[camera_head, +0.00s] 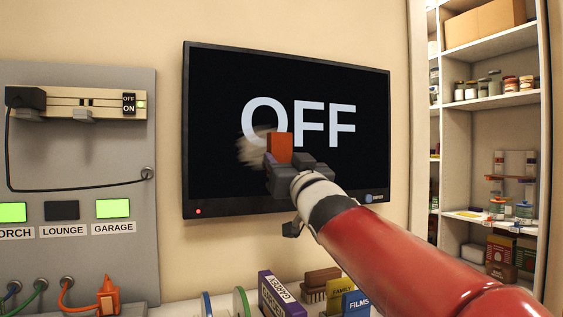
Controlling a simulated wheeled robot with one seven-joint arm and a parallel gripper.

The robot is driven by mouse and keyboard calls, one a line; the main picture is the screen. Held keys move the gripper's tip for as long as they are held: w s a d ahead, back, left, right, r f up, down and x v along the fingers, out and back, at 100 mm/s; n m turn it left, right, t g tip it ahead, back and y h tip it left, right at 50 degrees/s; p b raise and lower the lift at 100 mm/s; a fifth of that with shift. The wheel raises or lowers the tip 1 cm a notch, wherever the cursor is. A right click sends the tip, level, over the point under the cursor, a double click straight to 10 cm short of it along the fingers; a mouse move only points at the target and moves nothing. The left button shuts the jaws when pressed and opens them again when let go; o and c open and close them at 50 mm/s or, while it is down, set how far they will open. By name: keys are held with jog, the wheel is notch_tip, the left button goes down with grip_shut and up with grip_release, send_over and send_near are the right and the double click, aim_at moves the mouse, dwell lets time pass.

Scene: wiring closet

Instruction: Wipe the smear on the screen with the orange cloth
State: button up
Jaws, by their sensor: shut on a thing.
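The screen (222,100) is a black wall panel showing the large white word OFF. A pale greyish smear (250,150) shows on it, left of and partly behind the orange cloth, below the letter O. The orange cloth (280,147) is a small folded block in front of the smear's right side. My gripper (283,163) is shut on the cloth, in front of the screen. I cannot tell whether the cloth touches the glass. My arm comes in from the lower right and hides part of the screen's lower edge.
Below the screen stand a purple GARDEN box (281,294), a brown brush (320,281) and FAMILY and FILMS folders. Shelves (495,50) with jars and boxes are at right.

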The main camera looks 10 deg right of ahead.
jog(key=shift+w+d, duration=0.3)
jog(key=shift+d, duration=0.5)
jog(key=shift+w+d, duration=0.25)
jog(key=shift+d, duration=0.55)
jog(key=shift+d, duration=0.1)
jog(key=shift+s+a+f+b, duration=0.1)
jog(key=shift+s+a+b, duration=0.15)
jog(key=shift+a+b, duration=0.55)
jog(key=shift+s+a+f+b, duration=0.1)
jog(key=shift+s+a+b, duration=0.15)
jog(key=shift+a+b, duration=0.5)
jog(key=shift+s+a+r, duration=0.1)
jog(key=shift+a+r, duration=0.05)
jog(key=shift+a, duration=0.35)
